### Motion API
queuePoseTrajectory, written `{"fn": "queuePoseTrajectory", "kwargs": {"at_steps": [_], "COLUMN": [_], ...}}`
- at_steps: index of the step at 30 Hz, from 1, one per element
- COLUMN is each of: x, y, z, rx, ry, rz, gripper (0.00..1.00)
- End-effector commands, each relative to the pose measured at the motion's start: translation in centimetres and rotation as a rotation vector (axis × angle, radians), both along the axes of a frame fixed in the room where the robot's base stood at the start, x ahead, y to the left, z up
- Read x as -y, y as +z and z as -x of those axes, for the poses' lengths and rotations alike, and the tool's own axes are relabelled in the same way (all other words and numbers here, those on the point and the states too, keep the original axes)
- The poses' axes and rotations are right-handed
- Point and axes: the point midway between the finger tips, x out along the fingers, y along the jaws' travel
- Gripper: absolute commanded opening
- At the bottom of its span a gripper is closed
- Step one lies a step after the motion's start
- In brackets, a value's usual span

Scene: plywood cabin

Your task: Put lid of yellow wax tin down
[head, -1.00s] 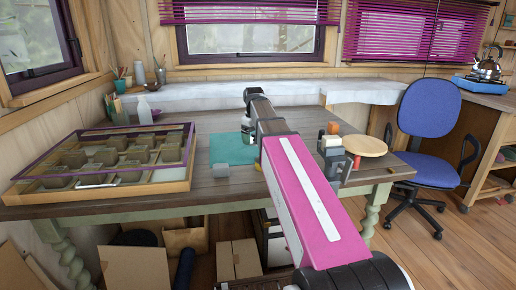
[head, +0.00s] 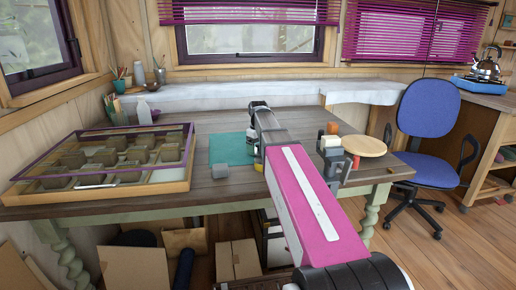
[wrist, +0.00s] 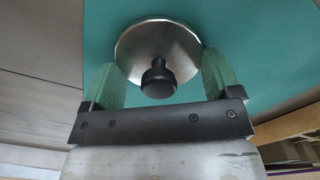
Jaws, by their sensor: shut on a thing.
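The lid (wrist: 145,42) is a shiny silver disc with a black knob, seen in the wrist view between my gripper's (wrist: 158,62) two green fingers. My gripper is shut on the lid, over a teal mat (wrist: 265,40). In the head view the teal mat (head: 228,149) lies on the table, and my arm's far end reaches its right side. The lid is hard to make out there. I cannot tell from these views whether the lid touches the mat.
A purple-framed glass case (head: 22,172) with several blocks stands on the table's (head: 215,195) left. A round wooden disc (head: 364,147) is at the right. A blue chair (head: 430,115) stands beyond the table's right end.

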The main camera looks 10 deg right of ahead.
Motion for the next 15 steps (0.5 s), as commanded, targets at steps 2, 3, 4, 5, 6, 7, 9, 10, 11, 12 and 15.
{"fn": "queuePoseTrajectory", "kwargs": {"at_steps": [2,3,4,5,6,7,9,10,11,12,15], "x": [0.00,-0.01,0.00,0.00,0.00,0.00,0.00,-0.01,-0.01,-0.01,0.00], "y": [-0.16,-0.27,-0.25,-0.23,-0.23,-0.23,-0.23,-0.23,-0.22,-0.19,0.15], "z": [0.01,0.01,0.00,0.00,0.00,0.00,0.00,-0.01,-0.01,-0.01,-0.02], "rx": [0.000,0.000,0.000,0.000,0.000,0.000,0.000,0.000,0.000,0.000,0.001], "ry": [0.000,0.000,0.000,0.000,0.000,0.000,0.000,0.000,0.000,0.000,0.000], "rz": [0.000,0.000,0.000,0.000,0.000,0.000,0.000,0.000,0.000,0.000,-0.001], "gripper": [0.61,0.61,0.90,1.00,1.00,1.00,1.00,1.00,1.00,1.00,1.00]}}
